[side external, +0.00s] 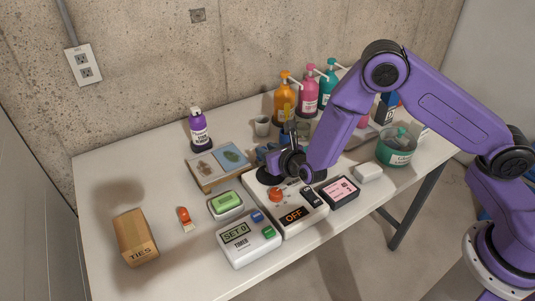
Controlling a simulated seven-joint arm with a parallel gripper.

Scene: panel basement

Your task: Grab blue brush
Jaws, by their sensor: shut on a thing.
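My gripper (271,155) is low over the far end of the white device with the "OFF" display (291,215), near the middle of the table. It is shut on a slim blue item (285,138), which seems to be the blue brush.
Pump bottles (309,94) and a small grey cup (262,126) stand behind my gripper.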

